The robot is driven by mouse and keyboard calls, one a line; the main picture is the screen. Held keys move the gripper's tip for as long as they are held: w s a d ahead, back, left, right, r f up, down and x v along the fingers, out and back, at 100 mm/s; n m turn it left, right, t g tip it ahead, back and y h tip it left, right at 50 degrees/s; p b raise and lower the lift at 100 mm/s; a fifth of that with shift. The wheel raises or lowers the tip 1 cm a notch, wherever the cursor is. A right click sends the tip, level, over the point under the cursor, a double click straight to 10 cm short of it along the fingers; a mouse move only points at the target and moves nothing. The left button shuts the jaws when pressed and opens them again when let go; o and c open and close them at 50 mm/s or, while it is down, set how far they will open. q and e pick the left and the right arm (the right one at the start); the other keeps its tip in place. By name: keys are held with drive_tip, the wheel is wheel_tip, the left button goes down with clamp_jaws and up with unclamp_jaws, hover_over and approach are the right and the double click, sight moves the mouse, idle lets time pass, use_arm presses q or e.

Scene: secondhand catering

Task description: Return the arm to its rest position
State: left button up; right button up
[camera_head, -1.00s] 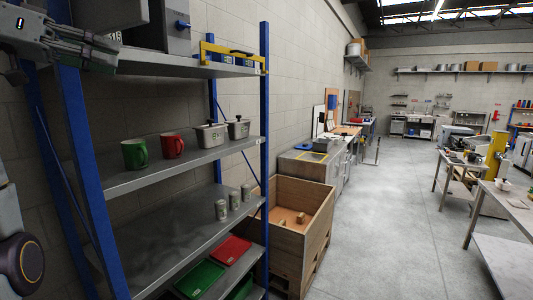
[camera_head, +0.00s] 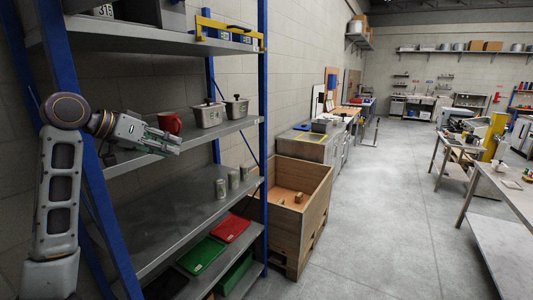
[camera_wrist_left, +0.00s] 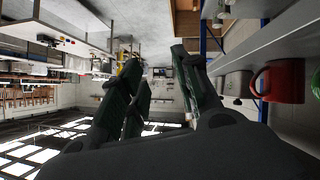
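My left gripper (camera_head: 172,144) is in front of the middle shelf of the blue-posted rack, its fingers pointing right. It looks open, with nothing between the fingers; the left wrist view shows a gap between them (camera_wrist_left: 160,90). My left arm rises at the left edge of the head view and bends at the elbow. A red mug (camera_head: 170,122) stands on the shelf behind the gripper and also shows in the left wrist view (camera_wrist_left: 284,82). The green mug is hidden behind the gripper in the head view. My right gripper is not in view.
The rack's blue front post (camera_head: 90,190) stands close to my left forearm. Two metal containers (camera_head: 207,114) (camera_head: 236,107) share the middle shelf. Several cans (camera_head: 220,188) stand on the shelf below. A wooden crate (camera_head: 313,212) is beyond the rack.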

use_arm(q)
drive_tip(key=s+d+f+n+g+y, duration=0.1)
drive_tip(key=s+f, duration=0.1)
drive_tip(key=f, duration=0.9)
drive_tip(key=s+d+f+g+y, duration=0.1)
drive_tip(key=s+d+f+y, duration=0.15)
drive_tip(key=f, duration=0.85)
drive_tip(key=s+d+f+n+y, duration=0.1)
drive_tip(key=s+f, duration=0.1)
drive_tip(key=f, duration=0.9)
drive_tip(key=s+f+g+y, duration=0.1)
drive_tip(key=s+f+g, duration=0.1)
drive_tip(key=s+f, duration=0.85)
drive_tip(key=s+f+g+y, duration=0.15)
drive_tip(key=s+f, duration=0.55)
drive_tip(key=s, duration=0.7)
wheel_tip(320, 180, down, 33)
drive_tip(key=s+g, duration=0.1)
drive_tip(key=s, duration=0.2)
drive_tip(key=s+a+f, duration=0.2)
drive_tip(key=s+f, duration=0.7)
drive_tip(key=s, duration=0.2)
drive_tip(key=s+a+f+g, duration=0.1)
drive_tip(key=s+a+f, duration=0.1)
drive_tip(key=s+f, duration=0.8)
drive_tip(key=shift+s+f+y, duration=0.2)
drive_tip(key=shift+s+y, duration=0.1)
drive_tip(key=shift+s, duration=0.25)
